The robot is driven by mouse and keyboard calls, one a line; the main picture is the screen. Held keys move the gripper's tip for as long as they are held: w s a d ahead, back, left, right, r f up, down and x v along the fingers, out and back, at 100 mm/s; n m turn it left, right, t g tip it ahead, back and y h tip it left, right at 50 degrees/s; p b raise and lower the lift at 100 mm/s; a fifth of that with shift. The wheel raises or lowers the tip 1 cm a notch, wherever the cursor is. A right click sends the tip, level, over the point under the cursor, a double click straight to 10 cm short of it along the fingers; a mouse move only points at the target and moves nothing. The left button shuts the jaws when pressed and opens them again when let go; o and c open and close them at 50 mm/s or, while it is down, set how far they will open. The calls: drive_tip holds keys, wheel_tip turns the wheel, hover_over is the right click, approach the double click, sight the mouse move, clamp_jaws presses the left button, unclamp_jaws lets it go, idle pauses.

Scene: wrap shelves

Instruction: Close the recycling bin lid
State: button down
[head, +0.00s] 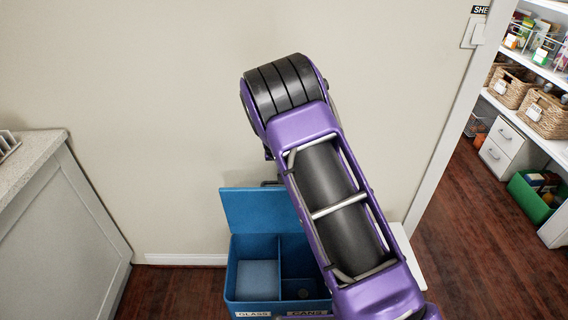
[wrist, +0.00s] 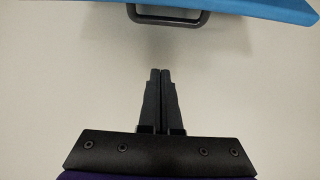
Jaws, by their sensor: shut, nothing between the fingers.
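The blue recycling bin (head: 232,286) stands on the floor against the wall, with compartments labelled GLASS and CANS. Its blue lid (head: 250,211) is raised, upright at the back by the wall. In the wrist view the lid's blue edge (wrist: 240,8) crosses the top, with a dark handle (wrist: 166,20) on it. My gripper (wrist: 160,72) is shut and empty, its fingertips pointing toward the handle and apart from it in the picture, with the pale wall behind. In the head view my arm hides the gripper and the bin's right part.
A grey cabinet with a pale counter (head: 40,160) stands at the left. At the right, a doorway opens to shelves with wicker baskets (head: 546,112), white drawers (head: 502,147) and a green crate (head: 530,197). Dark wood floor (head: 175,290) is bare left of the bin.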

drive_tip(key=shift+w+f+b, duration=0.15)
drive_tip(key=shift+w+f, duration=0.2)
drive_tip(key=shift+f, duration=1.1)
drive_tip(key=shift+w+f+b, duration=0.15)
drive_tip(key=shift+w+f, duration=0.2)
drive_tip(key=shift+f, duration=1.15)
drive_tip(key=shift+w+f+b, duration=0.15)
drive_tip(key=shift+w+f, duration=0.2)
drive_tip(key=shift+f, duration=1.1)
drive_tip(key=shift+s+a, duration=0.1)
drive_tip(key=shift+s+t, duration=0.3)
drive_tip(key=shift+s, duration=0.45)
drive_tip(key=shift+s+b, duration=0.1)
drive_tip(key=shift+b, duration=0.2)
